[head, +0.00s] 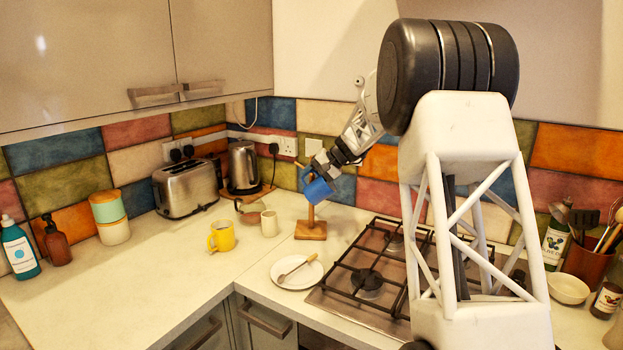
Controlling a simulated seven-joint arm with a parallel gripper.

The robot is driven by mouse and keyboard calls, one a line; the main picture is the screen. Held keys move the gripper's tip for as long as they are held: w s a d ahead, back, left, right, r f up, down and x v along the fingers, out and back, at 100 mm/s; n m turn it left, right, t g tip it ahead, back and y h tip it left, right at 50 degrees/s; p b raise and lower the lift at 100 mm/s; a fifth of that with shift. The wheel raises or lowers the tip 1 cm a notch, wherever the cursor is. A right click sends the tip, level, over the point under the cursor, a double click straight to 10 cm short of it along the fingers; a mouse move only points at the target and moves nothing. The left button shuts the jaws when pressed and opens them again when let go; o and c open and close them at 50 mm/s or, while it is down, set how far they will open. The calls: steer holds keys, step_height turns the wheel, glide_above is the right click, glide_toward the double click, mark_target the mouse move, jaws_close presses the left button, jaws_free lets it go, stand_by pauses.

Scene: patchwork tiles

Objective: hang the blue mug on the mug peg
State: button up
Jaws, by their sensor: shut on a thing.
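The blue mug (318,191) is held up in the air, tilted, at the upper part of the wooden mug peg stand. My gripper (325,173) is shut on the blue mug from its upper right side. The mug peg (311,229) is a wooden post on a square base, standing on the counter left of the hob. The mug covers part of the post. I cannot tell whether the mug's handle is around a peg arm or only beside it.
A yellow mug (221,236) and a cream jug (269,222) stand left of the peg. A white plate (296,272) with a utensil lies in front. The gas hob (345,300) is to the right. The toaster (186,187) and kettle (243,167) stand behind, left.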

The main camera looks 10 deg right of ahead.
stand_by(0.3)
steer(key=o, duration=1.3)
steer(key=shift+o, duration=0.2)
steer(key=shift+r, duration=0.1)
steer(key=v, duration=0.7)
steer(key=shift+d+r, duration=0.2)
steer(key=shift+d, duration=0.1)
steer(key=shift+s, duration=0.1)
